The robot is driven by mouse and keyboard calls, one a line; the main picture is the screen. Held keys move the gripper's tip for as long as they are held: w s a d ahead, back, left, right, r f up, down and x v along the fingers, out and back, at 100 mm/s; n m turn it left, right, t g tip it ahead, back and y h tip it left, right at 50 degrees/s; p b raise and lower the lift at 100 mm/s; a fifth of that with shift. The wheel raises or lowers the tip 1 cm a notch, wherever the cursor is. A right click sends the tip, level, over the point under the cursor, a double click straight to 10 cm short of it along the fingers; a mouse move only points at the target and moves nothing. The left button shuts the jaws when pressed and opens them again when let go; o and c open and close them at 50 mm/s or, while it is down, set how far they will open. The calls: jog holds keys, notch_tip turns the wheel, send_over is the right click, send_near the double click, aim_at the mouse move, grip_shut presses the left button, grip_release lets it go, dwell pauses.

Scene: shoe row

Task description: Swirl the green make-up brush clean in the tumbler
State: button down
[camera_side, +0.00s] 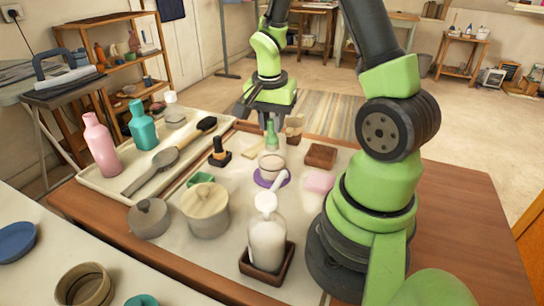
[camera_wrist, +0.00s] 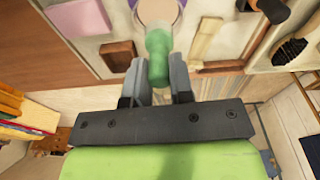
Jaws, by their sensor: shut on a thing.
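My gripper (camera_side: 269,117) is shut on the green make-up brush (camera_side: 271,136), which it holds roughly upright with the lower end down. The tumbler (camera_side: 270,170), a pale cup, stands on a purple round mat (camera_side: 285,178). In the side view the brush's lower end meets the far rim of the tumbler; I cannot tell whether it is inside or behind it. In the wrist view my gripper (camera_wrist: 160,73) has the green brush (camera_wrist: 158,48) between its fingers, and the tumbler (camera_wrist: 160,10) shows beyond at the top edge, partly cut off.
A pink block (camera_side: 319,181) and a brown box (camera_side: 321,155) lie right of the tumbler. A white pump bottle (camera_side: 267,240) stands in front, a lidded pot (camera_side: 205,209) front left. A dark-topped bottle (camera_side: 219,153) and a tray (camera_side: 97,180) with bottles and brushes are left.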

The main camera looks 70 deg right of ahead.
aim_at(272, 119)
jog(key=shift+r, duration=2)
